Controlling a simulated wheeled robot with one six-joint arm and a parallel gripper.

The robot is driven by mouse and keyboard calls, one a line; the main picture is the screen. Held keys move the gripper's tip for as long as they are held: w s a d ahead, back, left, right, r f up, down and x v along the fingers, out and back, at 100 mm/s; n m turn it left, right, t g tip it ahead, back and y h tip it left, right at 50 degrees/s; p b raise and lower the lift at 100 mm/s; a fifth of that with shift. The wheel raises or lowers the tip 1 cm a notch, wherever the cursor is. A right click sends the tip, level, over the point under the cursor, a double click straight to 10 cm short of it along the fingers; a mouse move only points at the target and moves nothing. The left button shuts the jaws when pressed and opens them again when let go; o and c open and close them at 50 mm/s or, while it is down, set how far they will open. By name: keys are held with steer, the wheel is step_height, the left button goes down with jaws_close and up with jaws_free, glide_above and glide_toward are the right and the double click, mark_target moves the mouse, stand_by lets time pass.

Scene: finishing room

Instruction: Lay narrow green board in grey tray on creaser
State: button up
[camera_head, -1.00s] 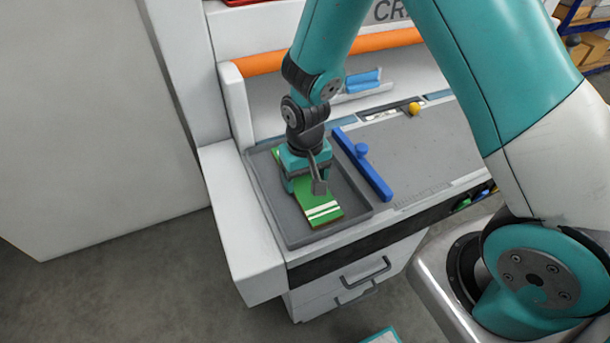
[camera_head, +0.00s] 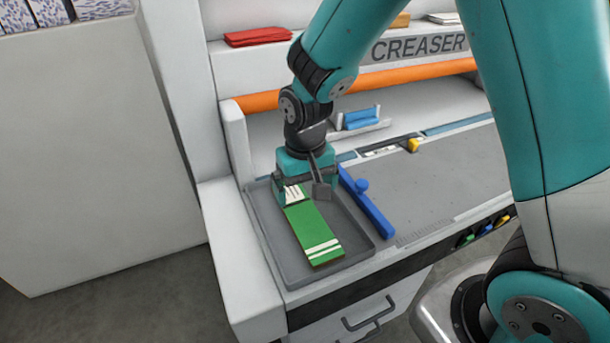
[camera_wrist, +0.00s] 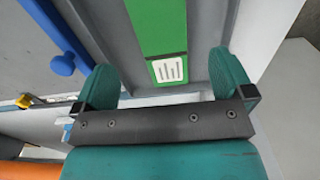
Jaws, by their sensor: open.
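The narrow green board (camera_head: 312,230) lies flat in the grey tray (camera_head: 273,246) at the left end of the creaser (camera_head: 440,175). It has white stripes at its near end and a white label at its far end. My gripper (camera_head: 306,190) is over the far end of the board, jaws apart, holding nothing. In the wrist view my gripper (camera_wrist: 165,72) has its two teal fingers spread wide, with the green board (camera_wrist: 163,25) beyond them, apart from both. The tray floor (camera_wrist: 203,40) shows beside the board. My gripper hides part of the tray's far end.
A blue bar with a knob (camera_head: 367,202) lies along the tray's right side; it also shows in the wrist view (camera_wrist: 62,64). An orange roller (camera_head: 258,102) and a blue piece (camera_head: 362,117) are behind. The creaser's grey bed to the right is clear.

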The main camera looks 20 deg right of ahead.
steer(key=s+a+r+n+y, duration=0.2)
steer(key=s+r+n, duration=0.1)
steer(key=s+r, duration=0.5)
steer(key=s+a+r+n+y, duration=0.2)
steer(key=s+r+n, duration=0.2)
steer(key=s+r, duration=0.3)
steer(key=s, duration=0.3)
steer(key=shift+s+a+r, duration=0.3)
steer(key=shift+a+r, duration=0.05)
steer(key=shift+r, duration=0.05)
